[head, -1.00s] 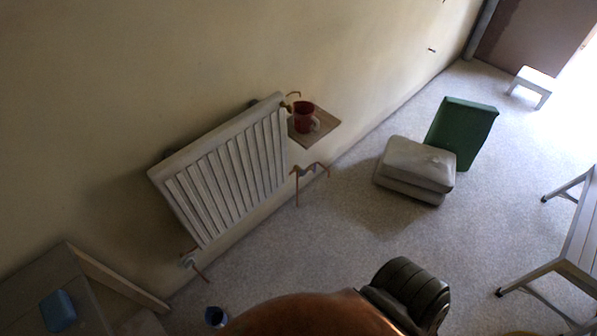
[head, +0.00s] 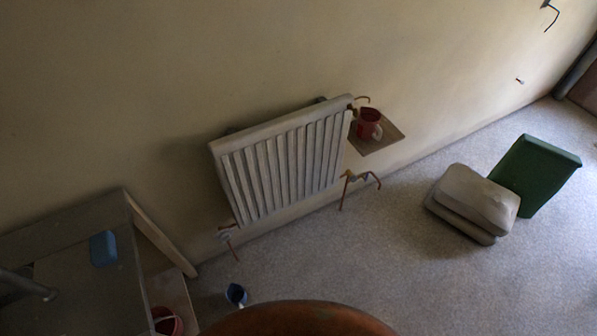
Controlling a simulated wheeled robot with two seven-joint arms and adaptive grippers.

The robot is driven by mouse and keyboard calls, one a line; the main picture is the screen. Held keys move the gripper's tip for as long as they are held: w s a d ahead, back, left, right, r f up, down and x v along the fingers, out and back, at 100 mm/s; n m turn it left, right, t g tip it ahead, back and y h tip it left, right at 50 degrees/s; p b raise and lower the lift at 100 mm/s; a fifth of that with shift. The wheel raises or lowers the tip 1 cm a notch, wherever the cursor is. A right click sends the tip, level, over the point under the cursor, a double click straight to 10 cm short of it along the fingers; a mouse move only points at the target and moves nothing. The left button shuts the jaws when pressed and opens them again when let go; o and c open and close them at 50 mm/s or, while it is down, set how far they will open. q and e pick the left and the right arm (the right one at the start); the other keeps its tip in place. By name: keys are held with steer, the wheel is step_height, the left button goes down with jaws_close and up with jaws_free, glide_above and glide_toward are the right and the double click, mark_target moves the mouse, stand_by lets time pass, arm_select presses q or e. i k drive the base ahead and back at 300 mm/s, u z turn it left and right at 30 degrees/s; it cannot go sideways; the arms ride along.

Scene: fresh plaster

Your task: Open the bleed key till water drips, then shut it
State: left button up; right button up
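A white panel radiator (head: 281,163) hangs on the plaster wall in the middle of the head view. At its upper right corner a small brass fitting with a copper-coloured piece (head: 361,100) sticks out; I cannot tell whether it is the bleed key or how far it is turned. A red mug (head: 369,124) stands on a small brown board (head: 390,138) just right of and below that corner. No water drip can be made out. Neither of my grippers is in view.
Copper pipes (head: 358,181) stand below the radiator's right end. A shelf unit (head: 95,262) with a blue block (head: 103,248) stands left. Stacked grey bags (head: 473,203) and a green box (head: 538,174) lie right. The carpet between is clear.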

mark_target(356, 111)
steer(key=u, duration=0.55)
steer(key=k, duration=1.3)
steer(key=z, duration=0.1)
steer(key=i, duration=0.55)
steer(key=z, duration=0.95)
steer(key=i, duration=0.75)
steer(key=u, duration=0.6)
steer(key=i, duration=0.7)
steer(key=u, duration=0.65)
